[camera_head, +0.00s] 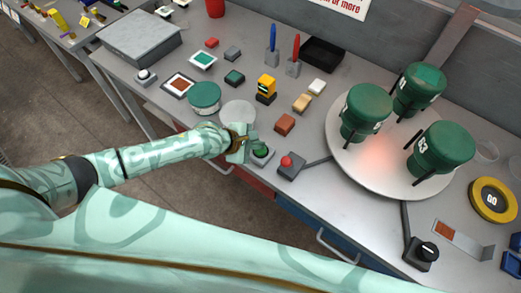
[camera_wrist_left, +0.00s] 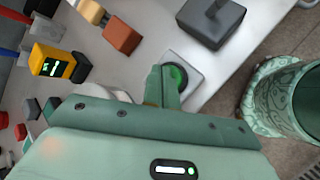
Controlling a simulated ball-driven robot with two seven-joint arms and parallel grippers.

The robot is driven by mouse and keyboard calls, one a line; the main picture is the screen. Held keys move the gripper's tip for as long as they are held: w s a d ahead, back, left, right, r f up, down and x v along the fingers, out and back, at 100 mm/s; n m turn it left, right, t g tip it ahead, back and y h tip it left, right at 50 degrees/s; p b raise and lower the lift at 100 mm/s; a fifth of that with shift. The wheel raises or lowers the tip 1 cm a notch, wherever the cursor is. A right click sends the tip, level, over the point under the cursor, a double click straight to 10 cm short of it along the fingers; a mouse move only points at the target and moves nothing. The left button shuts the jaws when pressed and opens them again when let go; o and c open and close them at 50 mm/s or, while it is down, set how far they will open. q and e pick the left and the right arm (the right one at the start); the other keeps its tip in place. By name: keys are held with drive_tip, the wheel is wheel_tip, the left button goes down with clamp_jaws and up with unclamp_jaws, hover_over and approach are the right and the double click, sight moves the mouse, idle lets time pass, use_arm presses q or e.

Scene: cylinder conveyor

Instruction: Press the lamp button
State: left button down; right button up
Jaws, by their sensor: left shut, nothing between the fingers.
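A green push button (camera_head: 261,151) on a small pale base sits near the front edge of the table; no label shows which button is the lamp's. It also shows in the left wrist view (camera_wrist_left: 178,76), partly covered by my fingers. My left gripper (camera_head: 250,146) is shut and empty right at this button, its fingertips over or beside it. I cannot tell whether they touch it. A red button (camera_head: 286,161) on a dark box stands just to the right. A pale button (camera_head: 145,74) on a grey base is at the table's far left. My right gripper is not in view.
A round turntable (camera_head: 350,170) carries several green canisters (camera_head: 366,108) at the right. A yellow device (camera_head: 266,86), an orange-brown block (camera_head: 284,124), a green-topped cylinder (camera_head: 204,95) and a pale disc (camera_head: 238,112) lie behind my gripper. A dark knob box (camera_head: 421,254) is at the front right.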

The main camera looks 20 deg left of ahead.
sight(257, 151)
use_arm(q)
drive_tip(key=shift+f, duration=0.4)
idle(0.3)
drive_tip(key=shift+r, duration=0.1)
drive_tip(key=shift+r+p, duration=0.85)
drive_tip(key=shift+p, duration=0.25)
wheel_tip(257, 151, up, 6)
drive_tip(key=p, duration=0.7)
drive_tip(key=shift+f, duration=0.1)
idle(0.7)
